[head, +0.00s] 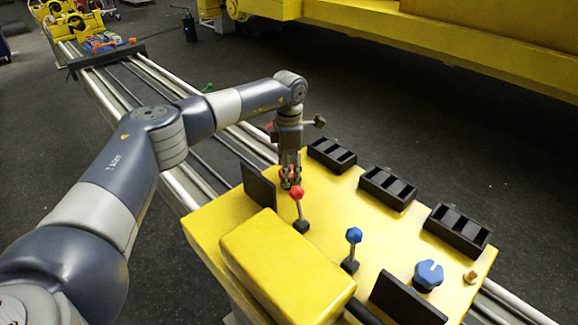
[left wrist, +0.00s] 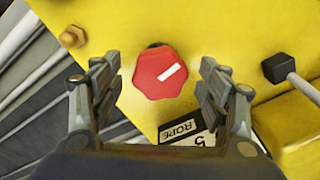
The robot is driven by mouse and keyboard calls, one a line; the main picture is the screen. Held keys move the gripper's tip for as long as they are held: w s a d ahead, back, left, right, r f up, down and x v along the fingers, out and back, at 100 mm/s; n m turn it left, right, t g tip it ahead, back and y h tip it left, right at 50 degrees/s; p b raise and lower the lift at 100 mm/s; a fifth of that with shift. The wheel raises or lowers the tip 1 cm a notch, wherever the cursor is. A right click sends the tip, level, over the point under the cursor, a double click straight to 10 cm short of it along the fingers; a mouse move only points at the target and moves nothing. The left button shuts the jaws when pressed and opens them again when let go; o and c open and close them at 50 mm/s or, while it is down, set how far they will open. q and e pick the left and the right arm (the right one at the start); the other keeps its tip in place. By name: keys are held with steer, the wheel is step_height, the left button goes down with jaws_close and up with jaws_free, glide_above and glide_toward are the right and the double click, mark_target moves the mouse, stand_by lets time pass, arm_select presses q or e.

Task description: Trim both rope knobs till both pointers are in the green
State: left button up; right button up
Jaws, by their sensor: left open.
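The red rope knob (left wrist: 158,75), scalloped with a white line, sits on the yellow console top in the left wrist view. My left gripper (head: 290,178) is open above it; in the left wrist view its fingers (left wrist: 162,82) stand on either side of the knob, apart from it. In the head view the gripper mostly hides this knob. The blue knob (head: 428,275) is uncovered at the console's right. A gauge marked ROPE (left wrist: 185,132) shows only in part beside the red knob; its pointer is hidden. No pointer or green band can be read. My right gripper is out of view.
A red-topped lever (head: 297,200) stands close to my left gripper, and a blue-topped lever (head: 353,240) stands further right. Black upright panels (head: 258,186) and black three-cell boxes (head: 388,187) line the yellow console (head: 340,215). Rails (head: 100,85) run beyond it.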

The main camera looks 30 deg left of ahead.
arm_select(q)
steer(key=c, duration=1.1)
steer(key=shift+o, duration=0.2)
steer(key=n, duration=0.7)
steer(key=shift+n, duration=0.3)
steer(key=n, duration=0.4)
steer(key=shift+n+p, duration=0.3)
steer(key=shift+n, duration=1.7)
